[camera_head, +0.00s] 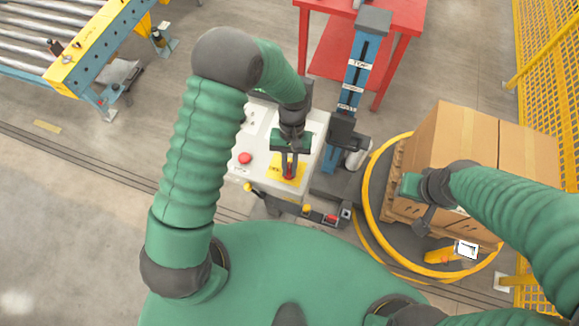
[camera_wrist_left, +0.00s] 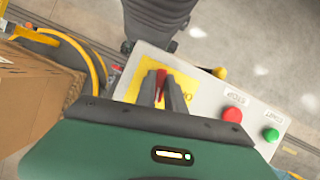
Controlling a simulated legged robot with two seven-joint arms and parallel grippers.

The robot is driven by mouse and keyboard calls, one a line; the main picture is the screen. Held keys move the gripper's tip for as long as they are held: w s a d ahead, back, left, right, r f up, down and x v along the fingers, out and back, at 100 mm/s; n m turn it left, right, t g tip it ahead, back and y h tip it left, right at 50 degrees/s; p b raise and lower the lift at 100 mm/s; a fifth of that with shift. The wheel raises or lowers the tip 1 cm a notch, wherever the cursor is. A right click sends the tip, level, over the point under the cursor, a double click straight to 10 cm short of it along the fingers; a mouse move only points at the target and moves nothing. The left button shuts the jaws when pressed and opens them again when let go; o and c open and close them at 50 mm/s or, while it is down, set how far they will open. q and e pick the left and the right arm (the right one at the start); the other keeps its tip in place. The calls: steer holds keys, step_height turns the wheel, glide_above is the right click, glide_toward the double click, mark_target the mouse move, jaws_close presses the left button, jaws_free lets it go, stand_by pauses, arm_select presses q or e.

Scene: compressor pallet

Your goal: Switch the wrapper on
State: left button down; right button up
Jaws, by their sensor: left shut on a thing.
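The wrapper's control box (camera_head: 257,150) has a pale top panel, which also shows in the wrist view (camera_wrist_left: 200,95). A red switch handle sits on a yellow plate (camera_head: 297,166); in the wrist view the red handle (camera_wrist_left: 160,80) shows between the fingers. My left gripper (camera_head: 289,172) is over the plate, shut on the red handle; it also shows in the wrist view (camera_wrist_left: 161,92). The fingers hide part of the handle. A red button (camera_wrist_left: 233,114) and a green button (camera_wrist_left: 271,135) are beside the plate. My right gripper (camera_head: 421,222) is near the boxes; its jaws are unclear.
Cardboard boxes (camera_head: 462,140) stand on a round turntable with a yellow ring (camera_head: 368,213). A blue mast (camera_head: 352,85) rises behind the control box. A red table (camera_head: 333,55), a roller conveyor (camera_head: 62,60) and a yellow fence (camera_head: 545,60) stand farther back.

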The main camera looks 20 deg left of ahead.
arm_select(q)
steer(key=shift+w+m+y, duration=0.3)
steer(key=shift+m+y, duration=0.1)
steer(key=shift+m, duration=0.8)
